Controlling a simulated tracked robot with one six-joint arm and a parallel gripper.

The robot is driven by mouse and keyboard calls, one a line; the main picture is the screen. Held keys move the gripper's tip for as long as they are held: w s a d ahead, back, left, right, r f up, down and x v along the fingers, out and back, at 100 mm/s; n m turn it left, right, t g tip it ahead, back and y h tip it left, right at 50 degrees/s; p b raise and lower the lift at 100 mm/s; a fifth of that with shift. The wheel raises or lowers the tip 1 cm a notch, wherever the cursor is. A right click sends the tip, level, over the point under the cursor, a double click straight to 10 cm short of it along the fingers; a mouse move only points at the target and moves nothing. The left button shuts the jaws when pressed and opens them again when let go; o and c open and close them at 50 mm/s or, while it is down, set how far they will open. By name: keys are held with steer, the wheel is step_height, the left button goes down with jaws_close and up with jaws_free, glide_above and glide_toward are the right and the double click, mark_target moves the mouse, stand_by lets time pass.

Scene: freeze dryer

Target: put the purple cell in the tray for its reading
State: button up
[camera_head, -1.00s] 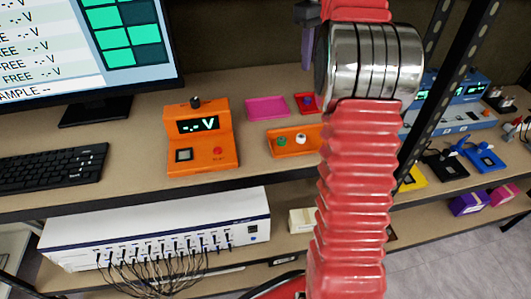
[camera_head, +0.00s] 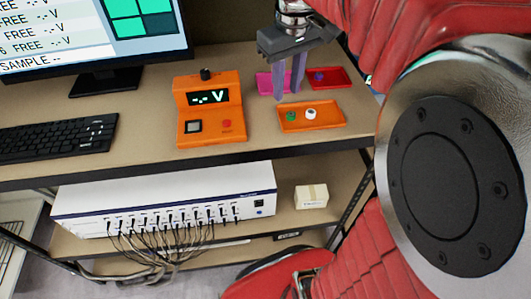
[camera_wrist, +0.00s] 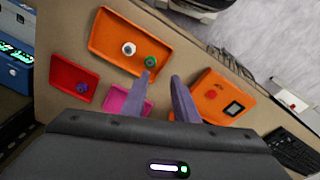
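The purple cell (camera_head: 319,76) is a small round piece in the red tray (camera_head: 340,78) at the back right of the bench. It also shows in the wrist view (camera_wrist: 82,88), at the left. The pink tray (camera_head: 265,85) beside the red one is partly hidden by my gripper; I see nothing in its visible part. An orange tray (camera_head: 332,122) in front holds a green cell (camera_head: 291,116) and a white cell (camera_head: 311,114). My gripper (camera_head: 289,96) points down above the trays, left of the purple cell. Its two fingers (camera_wrist: 162,75) are apart with nothing between them.
The orange meter (camera_head: 212,127) stands left of the trays and its display reads "-.- V". A monitor (camera_head: 95,40) and keyboard (camera_head: 58,140) are further left. A white multi-channel unit (camera_head: 160,205) with cables and a small box (camera_head: 311,196) sit on the lower shelf.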

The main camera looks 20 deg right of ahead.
steer(key=s+a+f+m+t, duration=0.1)
steer(key=s+a+f+t, duration=0.3)
steer(key=s+a, duration=0.6)
steer(key=s+f, duration=0.1)
steer(key=s, duration=0.2)
steer(key=shift+a+f+m, duration=0.25)
steer(key=shift+a+m, duration=0.05)
steer(key=shift+a, duration=0.05)
